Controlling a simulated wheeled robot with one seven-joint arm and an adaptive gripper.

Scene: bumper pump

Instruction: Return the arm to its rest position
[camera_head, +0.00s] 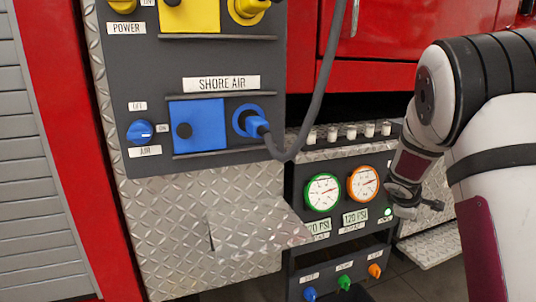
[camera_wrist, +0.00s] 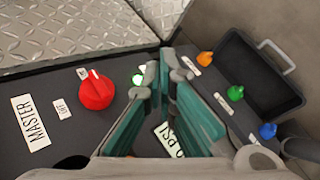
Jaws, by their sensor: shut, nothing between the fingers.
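My arm comes in from the right in the head view, bent downward. My gripper (camera_head: 404,203) is beside the right end of the gauge panel (camera_head: 293,190). In the wrist view my gripper (camera_wrist: 158,70) shows its teal finger pads close together, with nothing held. Behind the fingers lie a red knob (camera_wrist: 96,91) by a MASTER label (camera_wrist: 31,123) and a lit green button (camera_wrist: 137,79). Whether the fingers touch the panel cannot be told. The fingers hide part of a PSI label (camera_wrist: 168,138).
Green-rimmed (camera_head: 322,192) and orange-rimmed (camera_head: 363,183) gauges sit on the panel. Blue (camera_head: 310,294), green (camera_head: 344,283) and orange (camera_head: 375,271) knobs sit below. A diamond-plate ledge (camera_head: 250,233) juts out at left.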

